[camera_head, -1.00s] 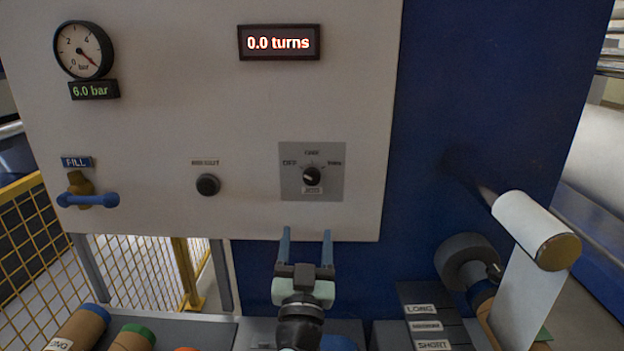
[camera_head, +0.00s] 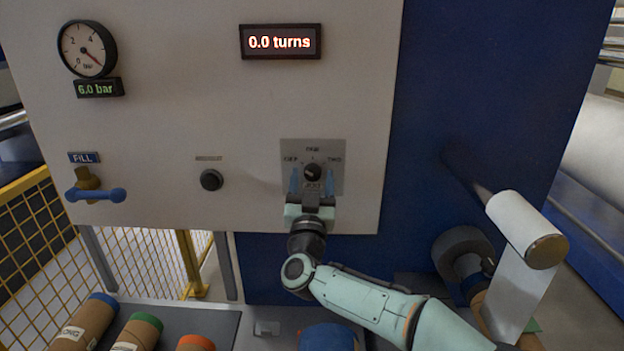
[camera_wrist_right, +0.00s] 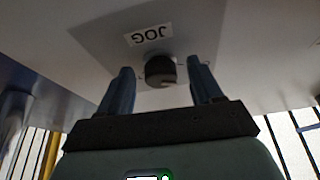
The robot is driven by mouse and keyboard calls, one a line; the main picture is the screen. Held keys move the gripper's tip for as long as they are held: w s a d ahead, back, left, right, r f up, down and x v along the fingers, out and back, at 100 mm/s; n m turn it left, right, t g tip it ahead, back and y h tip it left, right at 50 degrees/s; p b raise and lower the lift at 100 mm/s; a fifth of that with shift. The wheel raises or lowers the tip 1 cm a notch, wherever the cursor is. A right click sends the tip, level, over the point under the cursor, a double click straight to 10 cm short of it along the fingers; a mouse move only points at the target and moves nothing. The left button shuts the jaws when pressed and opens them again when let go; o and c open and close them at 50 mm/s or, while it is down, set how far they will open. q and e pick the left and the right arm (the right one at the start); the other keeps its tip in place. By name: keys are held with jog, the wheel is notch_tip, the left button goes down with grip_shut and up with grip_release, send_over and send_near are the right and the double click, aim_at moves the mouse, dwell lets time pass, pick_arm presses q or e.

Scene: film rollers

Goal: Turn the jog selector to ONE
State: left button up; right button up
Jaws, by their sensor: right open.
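The jog selector (camera_head: 312,172) is a small black knob on a grey plate (camera_head: 329,152) labelled OFF, ONE and TWO. Its pointer is small; it seems to point up toward OFF or ONE, but I cannot tell which. My right gripper (camera_head: 312,184) is open in front of the plate, with one blue finger on each side of the knob. In the right wrist view the knob (camera_wrist_right: 160,70) sits between and just beyond the open fingertips (camera_wrist_right: 162,80), with a gap on both sides. The JOG label (camera_wrist_right: 149,34) shows upside down there. My left gripper is out of view.
A black button (camera_head: 211,180) and a blue-handled FILL valve (camera_head: 95,195) are left of the selector. A display (camera_head: 280,42) reads 0.0 turns. A white roll (camera_head: 525,228) juts out at right. Several brown rolls (camera_head: 137,335) lie below.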

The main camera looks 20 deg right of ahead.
jog(key=c, duration=1.1)
jog(key=shift+o, duration=0.2)
jog(key=shift+m, duration=0.4)
jog(key=m+h+b, duration=0.1)
jog(key=m, duration=0.1)
jog(key=shift+w+a+m+g, duration=0.1)
jog(key=shift+a+m+g, duration=0.05)
jog(key=shift+m+g, duration=0.2)
jog(key=m, duration=0.1)
jog(key=m+g+h, duration=0.1)
jog(key=m, duration=0.1)
jog(key=shift+a+m+g+h, duration=0.15)
jog(key=shift+m+g+h, duration=0.1)
jog(key=shift+h, duration=0.05)
jog(key=m+g, duration=0.1)
jog(key=m, duration=0.2)
jog(key=shift+w+r+m+h, duration=0.1)
jog(key=shift+r+m+h, duration=0.05)
jog(key=shift+m+h, duration=0.25)
jog(key=shift+a+r+m+g+p, duration=0.15)
jog(key=shift+m+g, duration=0.55)
jog(key=shift+m, duration=0.55)
jog(key=shift+f+m+g+p, duration=0.15)
jog(key=shift+m+g, duration=0.55)
jog(key=shift+m, duration=0.55)
jog(key=shift+r, duration=0.1)
